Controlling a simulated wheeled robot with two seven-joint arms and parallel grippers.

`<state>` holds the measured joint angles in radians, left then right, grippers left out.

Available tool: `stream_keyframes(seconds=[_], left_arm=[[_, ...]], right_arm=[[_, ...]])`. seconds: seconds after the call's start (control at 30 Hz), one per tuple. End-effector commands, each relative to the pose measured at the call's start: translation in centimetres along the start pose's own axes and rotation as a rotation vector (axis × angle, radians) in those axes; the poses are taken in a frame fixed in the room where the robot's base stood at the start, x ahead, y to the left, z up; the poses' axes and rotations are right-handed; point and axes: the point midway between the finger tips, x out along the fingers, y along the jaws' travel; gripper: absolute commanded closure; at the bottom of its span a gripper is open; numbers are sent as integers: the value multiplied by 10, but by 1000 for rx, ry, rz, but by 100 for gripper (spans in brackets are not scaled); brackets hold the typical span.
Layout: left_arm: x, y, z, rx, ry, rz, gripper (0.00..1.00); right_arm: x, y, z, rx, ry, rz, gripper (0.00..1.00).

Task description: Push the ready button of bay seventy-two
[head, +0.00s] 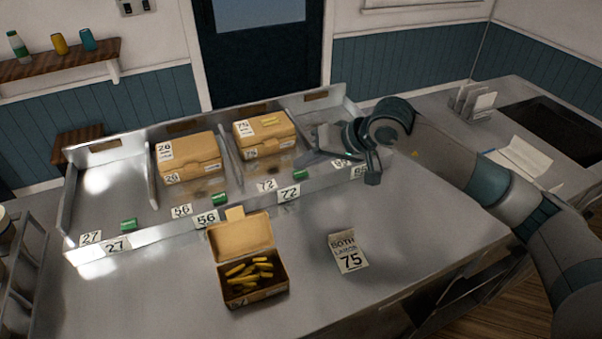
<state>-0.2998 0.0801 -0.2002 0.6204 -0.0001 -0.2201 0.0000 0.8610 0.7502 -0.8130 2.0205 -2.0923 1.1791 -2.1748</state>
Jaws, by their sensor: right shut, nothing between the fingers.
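Bay 72's white number labels (289,193) are on the front ledge of the steel rack. A green button (300,175) sits on that ledge, just right of and behind the labels. Bay 72 holds a closed cardboard box (264,133) marked 75. My right gripper (318,148) reaches in from the right, over the rightmost bay. It is shut and empty, behind and to the right of the green button. It appears apart from the button, but the exact gap is hard to tell. My left gripper is not in view.
Other green buttons stand at bay 27 (128,224) and bay 56 (219,199). A closed box (188,157) marked 26 sits in bay 56. An open box (240,238) with yellow pieces and a card (348,252) reading 75 lie on the counter in front.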

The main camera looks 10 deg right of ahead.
Motion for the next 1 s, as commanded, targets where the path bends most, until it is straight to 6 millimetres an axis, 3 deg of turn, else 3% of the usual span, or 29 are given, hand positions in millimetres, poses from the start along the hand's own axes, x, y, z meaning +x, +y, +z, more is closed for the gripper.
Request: stream_keyframes(seconds=[1.0], left_arm=[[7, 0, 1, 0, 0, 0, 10]], right_arm=[[2, 2, 2, 0, 0, 0, 100]])
